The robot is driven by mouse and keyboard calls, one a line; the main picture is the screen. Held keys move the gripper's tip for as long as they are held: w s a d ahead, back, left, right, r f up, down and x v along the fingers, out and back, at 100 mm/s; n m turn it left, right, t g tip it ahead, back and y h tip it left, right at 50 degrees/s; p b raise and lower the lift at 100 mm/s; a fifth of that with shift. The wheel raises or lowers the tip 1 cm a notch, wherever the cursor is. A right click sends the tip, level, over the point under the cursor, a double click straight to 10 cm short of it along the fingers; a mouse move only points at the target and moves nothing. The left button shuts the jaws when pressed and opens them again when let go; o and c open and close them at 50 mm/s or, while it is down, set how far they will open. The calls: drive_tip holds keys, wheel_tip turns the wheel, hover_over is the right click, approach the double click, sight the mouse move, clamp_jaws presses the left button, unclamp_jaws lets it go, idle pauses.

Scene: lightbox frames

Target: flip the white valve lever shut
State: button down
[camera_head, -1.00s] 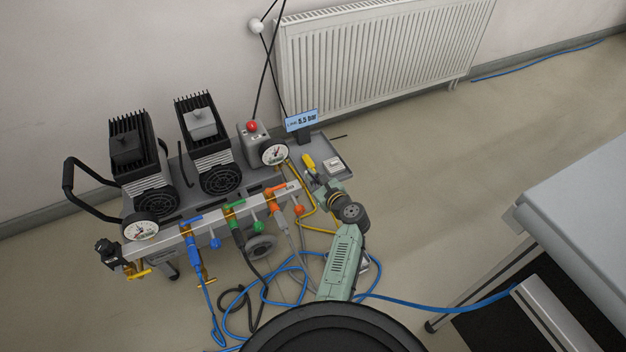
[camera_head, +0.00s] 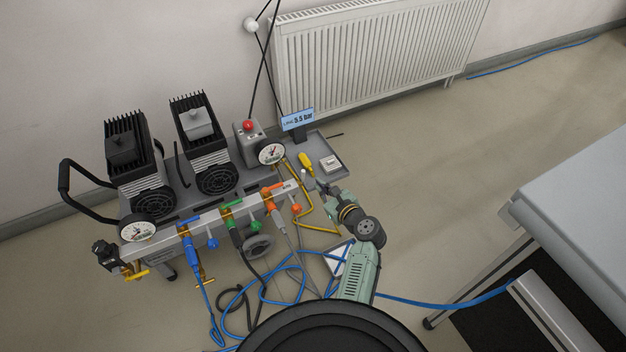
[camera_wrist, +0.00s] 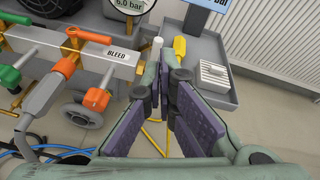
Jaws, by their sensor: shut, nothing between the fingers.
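The white valve lever (camera_wrist: 157,44) shows in the wrist view as a pale, rounded stub beyond my fingertips, near the BLEED-labelled right end of the metal manifold (camera_wrist: 118,68). In the head view, the lever (camera_head: 303,174) is a small pale spot at that end. My gripper (camera_wrist: 163,68) is shut and empty, its tips close to the lever. I cannot tell whether they touch it. In the head view, my gripper (camera_head: 313,183) is just right of the manifold's end. The lower part of the lever is hidden by my left finger.
Orange (camera_head: 274,187), green (camera_head: 232,205) and blue (camera_head: 188,220) valve levers line the manifold, with hoses hanging below. A grey tray (camera_wrist: 222,97) holds a yellow-handled tool (camera_wrist: 179,47) and a white box (camera_wrist: 214,74). A grey table (camera_head: 580,200) stands at right.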

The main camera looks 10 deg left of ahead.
drive_tip(key=shift+v, duration=2.15)
